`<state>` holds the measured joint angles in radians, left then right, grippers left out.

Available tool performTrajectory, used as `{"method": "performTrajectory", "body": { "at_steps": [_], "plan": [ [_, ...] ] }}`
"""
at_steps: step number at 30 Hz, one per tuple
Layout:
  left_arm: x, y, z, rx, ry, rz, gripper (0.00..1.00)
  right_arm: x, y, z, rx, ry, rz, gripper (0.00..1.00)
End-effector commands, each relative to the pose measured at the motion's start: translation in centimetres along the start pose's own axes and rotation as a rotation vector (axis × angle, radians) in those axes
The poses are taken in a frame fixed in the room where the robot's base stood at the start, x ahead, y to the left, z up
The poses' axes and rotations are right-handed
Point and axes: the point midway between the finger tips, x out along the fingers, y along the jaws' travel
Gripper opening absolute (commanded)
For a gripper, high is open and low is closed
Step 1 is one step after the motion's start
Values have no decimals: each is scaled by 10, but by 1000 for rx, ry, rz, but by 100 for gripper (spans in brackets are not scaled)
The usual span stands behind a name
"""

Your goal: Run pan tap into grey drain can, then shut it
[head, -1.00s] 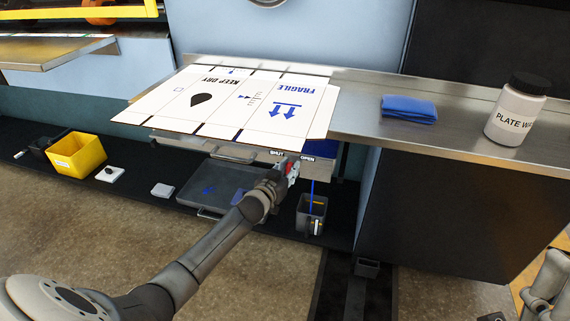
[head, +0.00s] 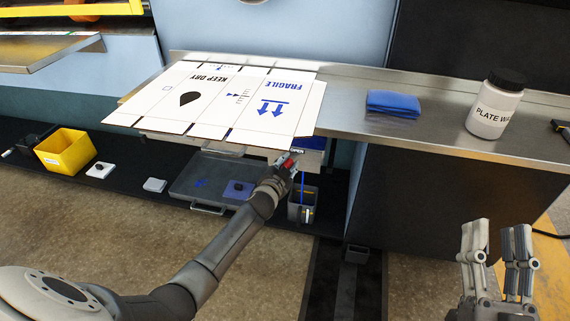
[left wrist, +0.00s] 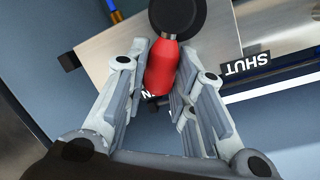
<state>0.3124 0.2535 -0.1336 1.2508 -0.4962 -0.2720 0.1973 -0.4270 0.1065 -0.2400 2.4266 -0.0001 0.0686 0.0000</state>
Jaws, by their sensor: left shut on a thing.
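My left gripper (head: 287,163) is at the pan's front, shut on the red tap lever (left wrist: 168,68). In the left wrist view the lever lies between the fingers (left wrist: 160,85), over a mostly hidden label ending in N; the SHUT label (left wrist: 247,64) is to its right. In the head view the OPEN label (head: 297,151) is just beside the gripper. A thin blue stream (head: 303,182) runs down into the grey drain can (head: 301,211) on the low shelf. The fill level inside is too small to tell. My right gripper (head: 498,232) is open and empty at lower right.
A printed carton sheet (head: 225,100) lies on the steel bench and overhangs the pan. A blue cloth (head: 393,103) and a plate wash bottle (head: 496,104) are to its right. A grey tray (head: 185,183) and yellow bin (head: 66,150) are on the low shelf.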

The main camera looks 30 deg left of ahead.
Motion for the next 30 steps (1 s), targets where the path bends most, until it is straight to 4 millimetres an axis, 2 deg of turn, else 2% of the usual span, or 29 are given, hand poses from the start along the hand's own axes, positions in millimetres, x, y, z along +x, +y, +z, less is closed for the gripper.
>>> {"method": "performTrajectory", "body": {
  "at_steps": [16,17,21,30],
  "plan": [
    [0,2,0,27,-5,-3,0,0,0,2,0,-12,0,40],
    [0,2,0,27,-5,-3,27,0,0,2,0,-12,0,40],
    [0,2,0,26,-5,-3,45,0,0,2,0,-11,0,40],
    [0,1,0,25,-5,-3,46,0,1,1,-1,-8,1,40]
  ]
}}
